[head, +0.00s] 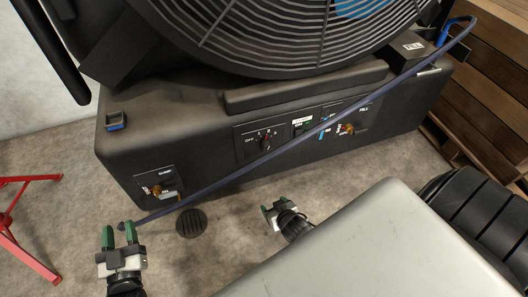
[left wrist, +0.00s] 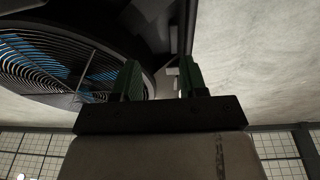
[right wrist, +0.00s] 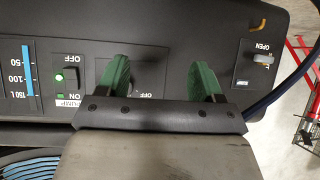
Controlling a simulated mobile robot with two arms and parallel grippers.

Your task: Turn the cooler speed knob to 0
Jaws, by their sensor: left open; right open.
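In the right wrist view the knob's plate (right wrist: 145,72) shows between my fingers, and the knob itself is hidden or cut off by the gripper. My right gripper (head: 274,208) is open and empty, apart from the cooler's front and below the knob in the head view; its green fingers show in the right wrist view (right wrist: 162,78). My left gripper (head: 119,234) is open and empty, far left of the knob.
A pump switch (right wrist: 67,78) with a green light is beside the knob plate. A fill valve (head: 347,129) and another valve (head: 160,189) are on the same front. A blue hose (head: 240,172) crosses diagonally before it. A red stand (head: 12,215) is left, wooden slats (head: 490,90) right.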

